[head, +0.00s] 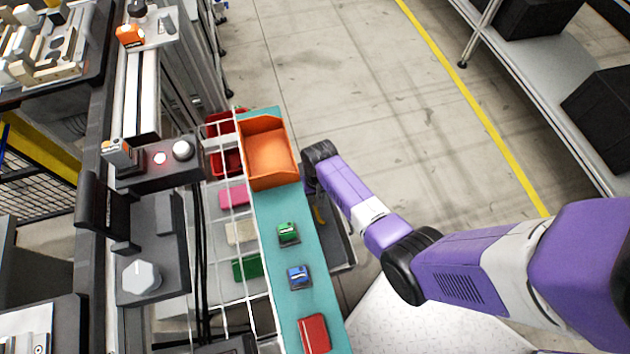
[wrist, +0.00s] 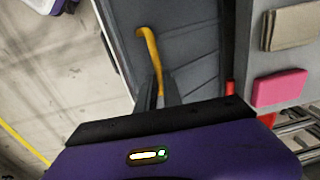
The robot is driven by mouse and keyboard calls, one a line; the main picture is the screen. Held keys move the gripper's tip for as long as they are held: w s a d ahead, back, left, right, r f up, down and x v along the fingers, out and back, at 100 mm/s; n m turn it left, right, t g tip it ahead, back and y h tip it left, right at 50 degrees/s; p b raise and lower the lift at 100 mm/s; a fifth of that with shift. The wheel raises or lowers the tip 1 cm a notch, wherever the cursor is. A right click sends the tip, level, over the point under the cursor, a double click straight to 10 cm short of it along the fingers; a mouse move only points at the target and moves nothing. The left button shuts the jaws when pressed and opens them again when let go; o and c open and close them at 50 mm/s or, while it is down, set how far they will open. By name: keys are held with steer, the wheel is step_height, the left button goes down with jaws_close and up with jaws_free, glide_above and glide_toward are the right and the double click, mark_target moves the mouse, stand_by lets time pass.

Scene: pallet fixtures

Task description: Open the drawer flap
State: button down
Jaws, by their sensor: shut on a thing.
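The drawer flap (wrist: 195,40) is a dark grey panel with a lighter rim, filling the upper middle of the wrist view. A yellow curved handle (wrist: 149,45) is fixed to it. My gripper (wrist: 158,88) is shut on the handle's lower end, its two dark fingers on either side. In the head view the flap (head: 341,247) juts out from under the right edge of the teal shelf, partly hidden by my arm. A bit of the yellow handle (head: 319,214) shows beside my wrist. My fingertips are hidden there. How far the flap stands open is unclear.
An orange bin (head: 268,153), a green item (head: 288,233), a blue item (head: 299,276) and a red item (head: 314,334) sit on the teal shelf (head: 265,207). A white wire rack (head: 224,300) stands left of it. Open floor (head: 400,120) lies to the right.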

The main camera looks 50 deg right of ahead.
steer(key=c, duration=1.5)
jaws_free()
steer(key=shift+s+d+r+p, duration=0.1)
steer(key=shift+r+p, duration=0.45)
steer(key=shift+r, duration=1.4)
steer(key=shift+s+d+r+p, duration=0.1)
steer(key=shift+r+p, duration=0.45)
steer(key=shift+r, duration=1.35)
